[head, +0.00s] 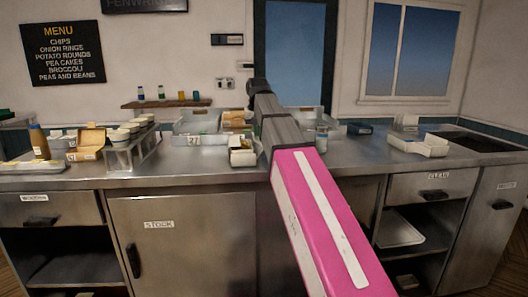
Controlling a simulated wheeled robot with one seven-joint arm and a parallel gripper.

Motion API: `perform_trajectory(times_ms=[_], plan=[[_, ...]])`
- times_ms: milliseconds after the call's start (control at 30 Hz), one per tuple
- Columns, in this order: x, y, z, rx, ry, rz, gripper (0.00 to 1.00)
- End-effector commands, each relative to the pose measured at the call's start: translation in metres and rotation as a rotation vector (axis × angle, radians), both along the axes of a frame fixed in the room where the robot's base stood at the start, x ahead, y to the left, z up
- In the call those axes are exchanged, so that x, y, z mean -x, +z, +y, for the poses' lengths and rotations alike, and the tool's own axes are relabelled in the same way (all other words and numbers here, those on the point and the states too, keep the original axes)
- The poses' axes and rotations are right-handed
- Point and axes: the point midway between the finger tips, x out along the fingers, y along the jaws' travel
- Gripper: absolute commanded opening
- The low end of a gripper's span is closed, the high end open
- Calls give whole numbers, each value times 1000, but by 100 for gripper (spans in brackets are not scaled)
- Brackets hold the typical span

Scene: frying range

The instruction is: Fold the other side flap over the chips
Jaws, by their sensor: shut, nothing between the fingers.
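An open cream carton (243,157) stands on the counter near its front edge, just left of my arm. Its inside looks dark with pale edges; I cannot make out chips or single flaps at this size. A yellow-brown box (234,118) sits behind it in a metal tray, and I cannot tell whether it holds chips. My arm rises from the lower right across the picture, pink then grey, and ends dark above the tray. My gripper's fingers cannot be made out; they seem hidden by the arm's far end.
Metal trays (184,139) stand behind the carton. A small jar (321,140) stands right of the arm. A white tray (418,146) is farther right. Counter between is clear.

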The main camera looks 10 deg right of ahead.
Motion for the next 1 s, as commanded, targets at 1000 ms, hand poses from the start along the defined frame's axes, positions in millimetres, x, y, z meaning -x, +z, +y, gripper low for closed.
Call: perform_trajectory(times_ms=[1000], plan=[[1, -2, 25, 0, 1, 0, 0]])
